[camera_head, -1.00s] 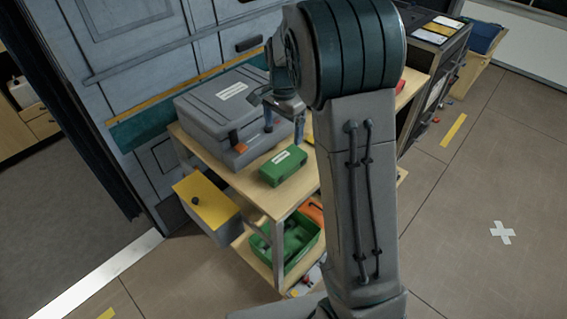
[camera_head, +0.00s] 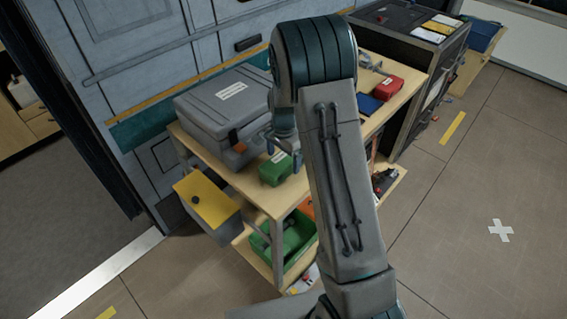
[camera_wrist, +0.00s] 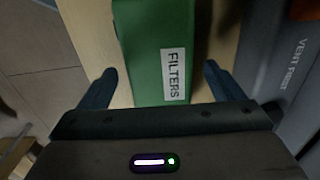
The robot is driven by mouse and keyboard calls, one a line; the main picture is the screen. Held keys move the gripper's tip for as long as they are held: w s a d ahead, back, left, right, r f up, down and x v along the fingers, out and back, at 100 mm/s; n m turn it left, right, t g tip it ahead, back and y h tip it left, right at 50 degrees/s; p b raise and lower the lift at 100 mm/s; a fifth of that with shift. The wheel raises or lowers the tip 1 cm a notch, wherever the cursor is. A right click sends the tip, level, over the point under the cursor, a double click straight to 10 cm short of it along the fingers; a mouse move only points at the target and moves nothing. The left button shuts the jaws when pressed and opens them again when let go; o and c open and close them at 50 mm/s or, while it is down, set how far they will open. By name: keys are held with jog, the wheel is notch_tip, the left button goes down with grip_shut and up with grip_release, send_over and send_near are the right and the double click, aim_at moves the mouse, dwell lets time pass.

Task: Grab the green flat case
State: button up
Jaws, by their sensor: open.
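The green flat case (camera_head: 273,170) lies on the wooden top shelf of the cart, in front of the large grey case. In the wrist view the green case (camera_wrist: 150,55) shows a white label reading "FILTERS". My gripper (camera_wrist: 160,85) is open, with one dark finger on each side of the green case and a gap on both sides. In the head view my gripper (camera_head: 284,150) is low over the case, and its wrist and fingers hide part of the case.
A large grey case (camera_head: 215,105) with an orange latch stands close behind the green one. A red box (camera_head: 388,88) and a blue item (camera_head: 368,104) lie farther right on the shelf (camera_head: 262,201). A green bin (camera_head: 290,243) sits on the lower shelf. A yellow-topped box (camera_head: 205,197) stands at the left.

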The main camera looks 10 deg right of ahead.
jog(key=shift+f, duration=0.65)
jog(key=c, duration=1.3)
jog(key=shift+r, duration=0.2)
